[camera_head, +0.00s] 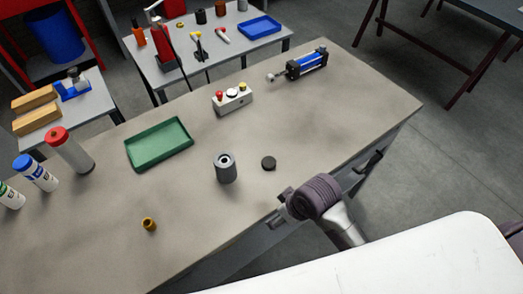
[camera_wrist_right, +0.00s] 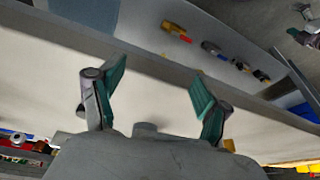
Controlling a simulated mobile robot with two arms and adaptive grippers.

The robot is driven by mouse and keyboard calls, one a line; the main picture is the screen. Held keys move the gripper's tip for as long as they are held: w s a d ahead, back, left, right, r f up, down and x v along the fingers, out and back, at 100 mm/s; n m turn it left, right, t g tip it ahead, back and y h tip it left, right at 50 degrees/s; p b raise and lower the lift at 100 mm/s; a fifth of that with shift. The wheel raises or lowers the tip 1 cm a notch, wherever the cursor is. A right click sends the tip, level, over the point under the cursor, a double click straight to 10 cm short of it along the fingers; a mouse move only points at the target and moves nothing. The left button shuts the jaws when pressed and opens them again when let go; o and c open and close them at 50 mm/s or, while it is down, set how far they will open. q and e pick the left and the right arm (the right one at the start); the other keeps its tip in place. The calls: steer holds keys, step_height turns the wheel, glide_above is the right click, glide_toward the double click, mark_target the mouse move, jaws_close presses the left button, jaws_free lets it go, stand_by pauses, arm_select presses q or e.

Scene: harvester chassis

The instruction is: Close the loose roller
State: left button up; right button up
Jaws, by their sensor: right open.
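A dark grey roller (camera_head: 226,171) stands upright on the workbench in the head view, its open end with a central hole facing up. A small round black cap (camera_head: 269,163) lies flat on the bench just to its right, apart from it. My right gripper (camera_head: 283,209) is at the front edge of the bench, nearer to me than the roller and cap. In the right wrist view my right gripper (camera_wrist_right: 155,90) shows its two green-padded fingers spread apart with nothing between them. Neither roller nor cap can be made out clearly there. My left gripper is out of view.
A green tray (camera_head: 160,145), a button box (camera_head: 232,99), a blue-black cylinder (camera_head: 306,64) and a brass-coloured bushing (camera_head: 149,224) are on the bench (camera_head: 330,115). Several capped bottles stand at the left. The bench around the cap is clear.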

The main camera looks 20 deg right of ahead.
steer(key=w+r+n, duration=0.1)
steer(key=w+a+r+n, duration=0.1)
steer(key=w, duration=0.1)
steer(key=w+a+r, duration=0.1)
steer(key=shift+w+a+r+n+y, duration=0.2)
steer(key=shift+r+n+y, duration=0.1)
steer(key=shift+n, duration=0.1)
steer(key=w+r+n, duration=0.2)
steer(key=w+a+n+g, duration=0.1)
steer(key=w, duration=0.1)
steer(key=shift+r, duration=0.4)
steer(key=w+d+r+n+g+h, duration=0.1)
steer(key=w+d+r+n+h, duration=0.2)
steer(key=w+d+r, duration=0.2)
step_height(320, 180, up, 2)
steer(key=shift+w+r+n+p, duration=0.15)
steer(key=shift+w+n+p, duration=0.2)
steer(key=shift+w, duration=0.9)
steer(key=shift+a, duration=0.1)
steer(key=p, duration=0.1)
glide_above(271, 163)
step_height(271, 163, down, 9)
steer(key=shift+s+r, duration=0.1)
steer(key=shift+r, duration=0.1)
